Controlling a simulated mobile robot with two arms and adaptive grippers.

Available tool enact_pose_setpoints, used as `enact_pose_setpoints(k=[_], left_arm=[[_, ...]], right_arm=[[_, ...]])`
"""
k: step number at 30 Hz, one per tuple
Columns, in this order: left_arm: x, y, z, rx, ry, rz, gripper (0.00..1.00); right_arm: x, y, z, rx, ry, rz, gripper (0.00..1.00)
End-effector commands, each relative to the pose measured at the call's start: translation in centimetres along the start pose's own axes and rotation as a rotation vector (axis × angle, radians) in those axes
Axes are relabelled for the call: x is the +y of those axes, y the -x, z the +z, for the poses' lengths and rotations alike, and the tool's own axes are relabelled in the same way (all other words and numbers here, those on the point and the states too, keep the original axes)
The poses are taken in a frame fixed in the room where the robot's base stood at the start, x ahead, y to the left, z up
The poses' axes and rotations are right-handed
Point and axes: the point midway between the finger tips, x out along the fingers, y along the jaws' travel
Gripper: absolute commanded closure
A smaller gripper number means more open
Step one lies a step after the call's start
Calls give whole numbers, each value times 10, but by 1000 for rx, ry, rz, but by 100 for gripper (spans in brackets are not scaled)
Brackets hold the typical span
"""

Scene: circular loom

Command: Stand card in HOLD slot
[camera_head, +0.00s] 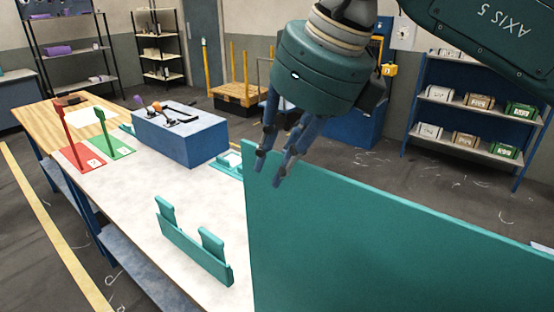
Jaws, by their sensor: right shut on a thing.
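My right gripper (272,172) is at the upper middle, fingers pointing down, its tips in front of the upper left corner of a large teal panel (400,240). A red stand (82,158) with a post and a green stand (112,147) with a post are side by side at the far left of the table, well away from the gripper. My left gripper is not in view.
A teal two-pronged holder (195,241) stands on the white table (165,283). A blue box (180,140) with small tools on top stands beyond it. A low teal tray (228,168) is partly hidden behind the panel. White tabletop is clear around the holder.

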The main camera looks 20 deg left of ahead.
Motion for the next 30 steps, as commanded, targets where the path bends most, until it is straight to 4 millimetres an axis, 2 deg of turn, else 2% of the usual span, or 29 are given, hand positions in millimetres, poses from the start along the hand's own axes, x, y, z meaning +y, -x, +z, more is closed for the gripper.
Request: enact_pose_setpoints(k=[29, 30], left_arm=[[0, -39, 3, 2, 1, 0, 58], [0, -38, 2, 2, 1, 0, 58]], right_arm=[[0, -44, -18, 0, 0, 0, 100], [0, -42, -18, -1, 1, -1, 77]])
